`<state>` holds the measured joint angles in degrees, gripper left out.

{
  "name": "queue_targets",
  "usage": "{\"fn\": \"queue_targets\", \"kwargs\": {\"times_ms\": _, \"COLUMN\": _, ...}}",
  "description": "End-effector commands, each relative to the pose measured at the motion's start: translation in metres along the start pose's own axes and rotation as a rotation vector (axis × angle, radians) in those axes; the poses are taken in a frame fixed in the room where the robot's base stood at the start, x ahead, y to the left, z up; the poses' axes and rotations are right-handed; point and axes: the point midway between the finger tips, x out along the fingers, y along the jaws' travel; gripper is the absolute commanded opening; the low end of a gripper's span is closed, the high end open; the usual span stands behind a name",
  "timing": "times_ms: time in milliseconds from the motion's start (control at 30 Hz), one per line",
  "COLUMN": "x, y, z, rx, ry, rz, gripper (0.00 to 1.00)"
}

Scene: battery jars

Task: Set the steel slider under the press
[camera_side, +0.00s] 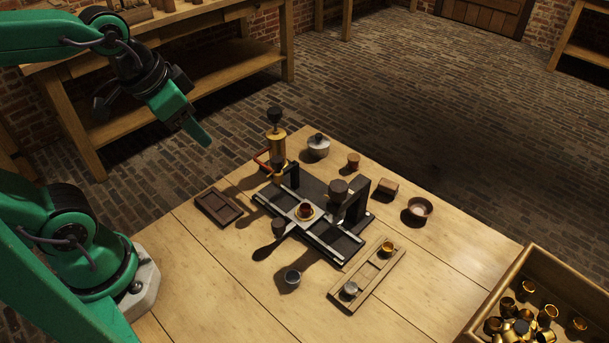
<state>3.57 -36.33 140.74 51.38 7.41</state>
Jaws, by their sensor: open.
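My gripper (195,130) is in the air at the upper left, away from the press and holding nothing. The press (355,203) is a black frame on a dark base plate in the middle of the table, with a round dark knob (338,187). Steel rails (330,249) frame the base. A steel slider bar (296,224) seems to cross it, with a dark paddle handle (266,252) at the near left. A small brass cup with a dark red inside (305,211) sits on the crossing, left of the press frame. I cannot tell exactly where the slider ends.
A brass pump-like device (276,148) stands behind the base. A crate (567,268) of brass cups is at right.

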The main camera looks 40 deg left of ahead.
Motion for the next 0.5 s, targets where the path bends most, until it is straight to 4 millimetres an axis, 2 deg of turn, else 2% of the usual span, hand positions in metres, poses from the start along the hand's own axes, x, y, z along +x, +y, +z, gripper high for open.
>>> {"fn": "queue_targets", "kwargs": {"times_ms": 500, "x": 0.064, "y": 0.058, "z": -0.033, "rx": 0.626, "ry": -0.2, "rz": 0.14, "gripper": 0.47}}
